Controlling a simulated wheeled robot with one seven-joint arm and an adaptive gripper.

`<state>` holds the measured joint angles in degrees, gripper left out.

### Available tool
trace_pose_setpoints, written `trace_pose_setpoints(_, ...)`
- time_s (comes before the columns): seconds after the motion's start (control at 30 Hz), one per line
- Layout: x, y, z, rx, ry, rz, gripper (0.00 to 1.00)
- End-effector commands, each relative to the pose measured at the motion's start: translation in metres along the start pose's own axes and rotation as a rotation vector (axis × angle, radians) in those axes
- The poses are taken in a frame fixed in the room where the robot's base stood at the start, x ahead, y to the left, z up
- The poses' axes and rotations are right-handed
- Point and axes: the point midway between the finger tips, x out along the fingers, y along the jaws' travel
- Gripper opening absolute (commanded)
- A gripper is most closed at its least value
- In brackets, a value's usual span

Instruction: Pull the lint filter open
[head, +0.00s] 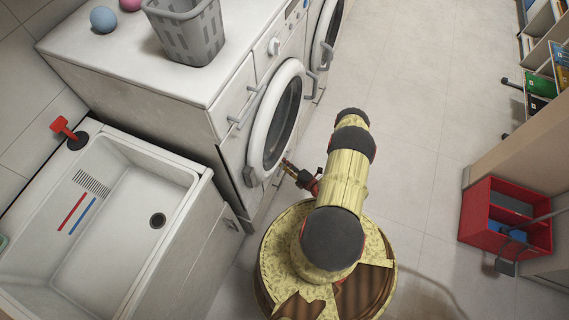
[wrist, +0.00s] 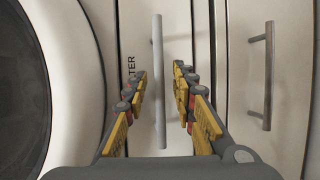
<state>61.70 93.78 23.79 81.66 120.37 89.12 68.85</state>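In the wrist view, a vertical grey bar handle (wrist: 158,40) is fixed to a narrow white panel (wrist: 133,25) of a machine's front. Dark letters ending in "LTER" are printed beside it, partly hidden by a finger. My gripper (wrist: 160,72) is open, with one yellow-and-grey finger on each side of the bar. A gap shows between the bar and both fingers. I cannot tell how deep the bar sits between the fingertips. In the head view, my gripper (head: 289,168) is low beside the front machine's round door (head: 275,115); the filter handle cannot be made out there.
Another bar handle (wrist: 268,75) is on the right in the wrist view. A white sink (head: 125,225) stands at left in the head view. A grey basket (head: 190,35) stands on the machines. A red toolbox (head: 478,210) is at right; floor between is clear.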

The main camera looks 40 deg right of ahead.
Motion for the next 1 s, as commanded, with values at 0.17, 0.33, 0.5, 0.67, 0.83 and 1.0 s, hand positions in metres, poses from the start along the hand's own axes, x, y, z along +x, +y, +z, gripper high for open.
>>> trace_pose_setpoints(0.17,0.0009,0.0001,0.0000,0.000,0.000,0.000,0.26)
trace_pose_setpoints(0.33,0.0008,0.0001,0.0000,0.000,0.000,0.000,0.22)
trace_pose_setpoints(0.5,0.0008,0.0001,0.0000,0.000,0.000,0.000,0.13)
trace_pose_setpoints(0.67,0.0008,0.0001,0.0000,0.000,0.000,0.000,0.04)
trace_pose_setpoints(0.83,0.0007,0.0000,0.0000,0.000,0.000,0.000,0.00)
trace_pose_setpoints(1.0,0.0007,-0.0001,0.0000,0.000,0.000,-0.001,0.00)
